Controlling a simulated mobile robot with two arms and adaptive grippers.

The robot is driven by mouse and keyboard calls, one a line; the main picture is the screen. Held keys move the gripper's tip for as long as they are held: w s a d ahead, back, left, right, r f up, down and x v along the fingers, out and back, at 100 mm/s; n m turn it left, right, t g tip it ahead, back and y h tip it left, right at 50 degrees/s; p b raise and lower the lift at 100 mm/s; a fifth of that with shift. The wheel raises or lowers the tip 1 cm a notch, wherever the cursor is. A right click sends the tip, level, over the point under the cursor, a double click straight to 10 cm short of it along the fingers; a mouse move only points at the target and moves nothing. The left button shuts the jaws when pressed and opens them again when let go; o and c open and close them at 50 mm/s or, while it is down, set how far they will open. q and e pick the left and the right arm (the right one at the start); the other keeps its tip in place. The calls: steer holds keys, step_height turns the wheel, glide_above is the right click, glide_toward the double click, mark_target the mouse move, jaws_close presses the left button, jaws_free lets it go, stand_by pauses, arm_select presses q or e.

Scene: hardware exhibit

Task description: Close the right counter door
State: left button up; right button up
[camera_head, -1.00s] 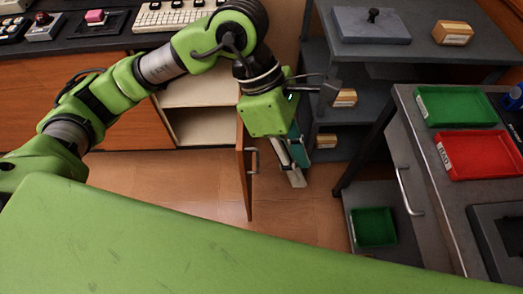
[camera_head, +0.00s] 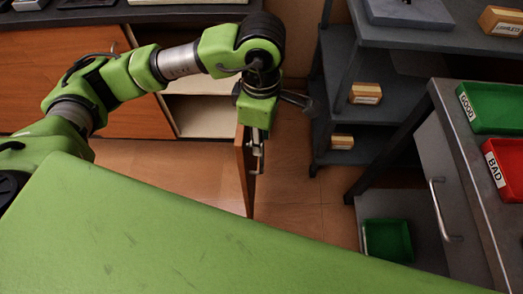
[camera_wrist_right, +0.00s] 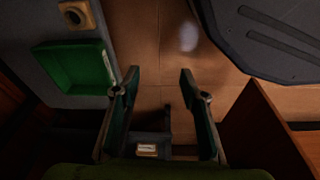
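The right counter door (camera_head: 240,175) stands swung open, seen nearly edge-on, with the cabinet's pale inside (camera_head: 205,115) exposed to its left. Its metal handle is on the door's right face, largely hidden by my left gripper (camera_head: 257,160). The gripper points down close against that face at the handle. Its fingers are small and foreshortened, so I cannot tell whether they are apart or touch the handle. My right gripper (camera_wrist_right: 158,78) shows only in the right wrist view, with its two fingers well apart and nothing between them.
Grey shelves (camera_head: 375,105) with small boxes stand right of the door. A metal drawer unit (camera_head: 465,170) with a handle carries a green and a red bin. A green bin (camera_head: 387,239) sits low beside it. Tiled floor (camera_head: 290,190) is free between door and shelves.

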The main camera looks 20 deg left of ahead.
arm_select(q)
step_height(320, 180, down, 6)
steer(key=shift+f, duration=0.1)
arm_select(e)
steer(key=shift+w+r, duration=0.3)
steer(key=shift+r, duration=0.25)
steer(key=shift+w+r, duration=0.25)
steer(key=shift+r, duration=0.3)
arm_select(q)
jaws_close()
